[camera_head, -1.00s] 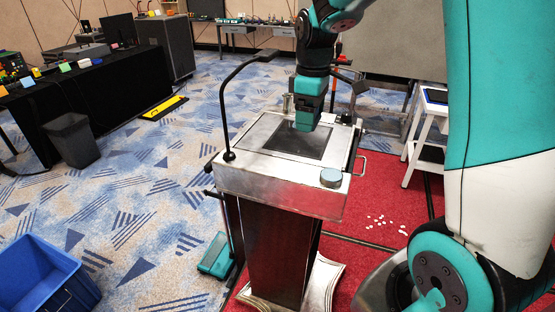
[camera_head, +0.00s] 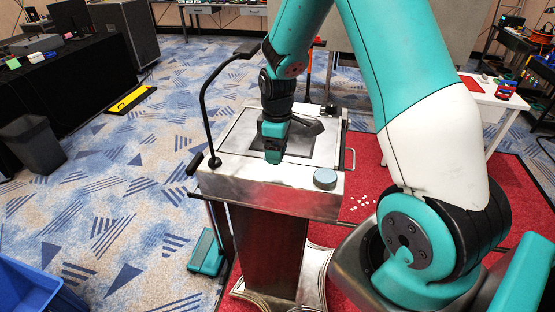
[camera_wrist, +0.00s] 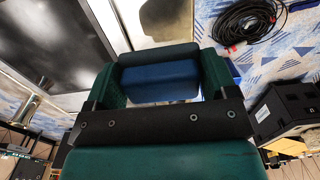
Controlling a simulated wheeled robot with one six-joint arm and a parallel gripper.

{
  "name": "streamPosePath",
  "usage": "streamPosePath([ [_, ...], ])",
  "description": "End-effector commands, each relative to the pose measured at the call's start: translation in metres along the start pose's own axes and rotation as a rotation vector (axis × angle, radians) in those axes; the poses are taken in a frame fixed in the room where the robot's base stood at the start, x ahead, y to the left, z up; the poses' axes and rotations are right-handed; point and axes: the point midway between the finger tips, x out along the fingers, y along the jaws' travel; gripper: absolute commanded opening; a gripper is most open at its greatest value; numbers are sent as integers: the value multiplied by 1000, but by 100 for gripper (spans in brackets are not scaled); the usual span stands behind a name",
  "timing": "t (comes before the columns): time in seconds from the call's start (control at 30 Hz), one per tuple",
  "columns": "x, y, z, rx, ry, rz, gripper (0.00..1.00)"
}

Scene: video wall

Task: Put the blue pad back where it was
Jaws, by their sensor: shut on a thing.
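In the wrist view a blue pad (camera_wrist: 160,82) sits between the two green fingers of my gripper (camera_wrist: 160,90), which is shut on it. In the head view my gripper (camera_head: 273,154) points down over the front left part of the metal lectern top (camera_head: 225,160); the pad cannot be made out there. The lectern's dark inset panel (camera_head: 298,145) lies partly behind my gripper. I cannot tell the gap between the gripper and the lectern top. A round grey-blue disc (camera_head: 325,178) sits at the lectern's front right corner.
A black gooseneck (camera_head: 204,110) rises at the lectern's left side. A blue crate (camera_head: 30,290) and a dark bin (camera_head: 32,145) stand on the carpet at left. A white table (camera_head: 490,98) stands at right. White bits (camera_head: 360,202) lie on the red mat (camera_head: 375,190).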

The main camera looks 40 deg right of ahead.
Motion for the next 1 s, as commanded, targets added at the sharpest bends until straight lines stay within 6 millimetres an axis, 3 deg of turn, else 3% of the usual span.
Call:
streamPosePath([
  [0.5, 62, 1, 1, 2, -1, -1, 57],
  [0.9, 69, 1, 1, 2, 1, 1, 57],
  [0.93, 68, 1, 1, 2, 1, 1, 86],
  [1.0, 68, 1, 1, 2, 1, 1, 100],
])
